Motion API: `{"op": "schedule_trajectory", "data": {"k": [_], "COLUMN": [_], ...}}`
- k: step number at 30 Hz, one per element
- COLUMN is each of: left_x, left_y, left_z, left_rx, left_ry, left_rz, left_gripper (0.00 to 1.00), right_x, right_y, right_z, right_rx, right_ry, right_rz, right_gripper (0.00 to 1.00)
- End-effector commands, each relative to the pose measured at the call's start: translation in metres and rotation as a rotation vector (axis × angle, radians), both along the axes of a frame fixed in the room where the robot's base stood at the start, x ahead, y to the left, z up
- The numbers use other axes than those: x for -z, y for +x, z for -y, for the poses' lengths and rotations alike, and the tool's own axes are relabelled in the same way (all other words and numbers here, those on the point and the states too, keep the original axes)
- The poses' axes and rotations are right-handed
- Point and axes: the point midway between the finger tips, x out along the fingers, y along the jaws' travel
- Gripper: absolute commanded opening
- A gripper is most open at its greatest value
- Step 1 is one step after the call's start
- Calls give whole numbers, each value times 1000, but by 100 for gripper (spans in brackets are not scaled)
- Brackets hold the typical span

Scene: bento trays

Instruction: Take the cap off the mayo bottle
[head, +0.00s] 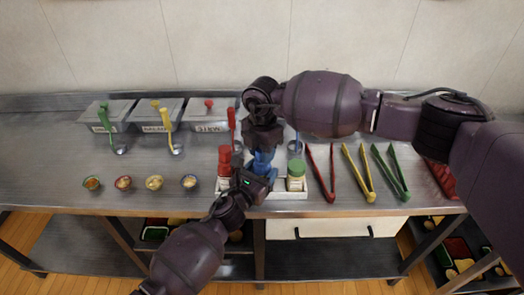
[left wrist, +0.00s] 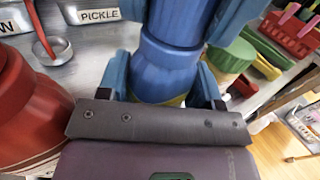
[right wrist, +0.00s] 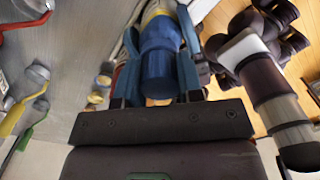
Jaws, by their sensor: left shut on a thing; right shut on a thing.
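The mayo bottle (head: 262,163) shows as a blue shape between my two grippers, above the front of the white caddy; most of it is hidden by them. My left gripper (head: 256,179) reaches in from the front and is shut on the bottle. In the left wrist view its blue fingers flank a wide blue section (left wrist: 163,70), with a thin yellow band below. My right gripper (head: 263,152) comes from above and is shut on the blue cap (right wrist: 160,48). I cannot tell exactly where cap and body meet.
A red bottle (head: 225,160) and a green-lidded jar (head: 296,176) stand close on either side in the white caddy (head: 290,195). Red (head: 322,173), yellow (head: 359,173) and green tongs (head: 391,173) lie to the right. Small bowls (head: 154,183) and lidded bins with ladles stand left.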

Motion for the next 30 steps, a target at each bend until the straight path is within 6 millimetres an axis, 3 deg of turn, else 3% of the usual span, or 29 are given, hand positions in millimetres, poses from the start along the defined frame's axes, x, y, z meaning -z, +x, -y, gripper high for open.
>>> {"op": "schedule_trajectory", "data": {"k": [30], "left_x": [1], "left_y": [0], "left_z": [0], "left_rx": [-1], "left_ry": [1], "left_rz": [-1], "left_gripper": [17], "right_x": [-1], "right_y": [0], "right_z": [0], "right_rx": [-1453], "right_ry": [-1], "right_rz": [-1], "right_gripper": [6]}}
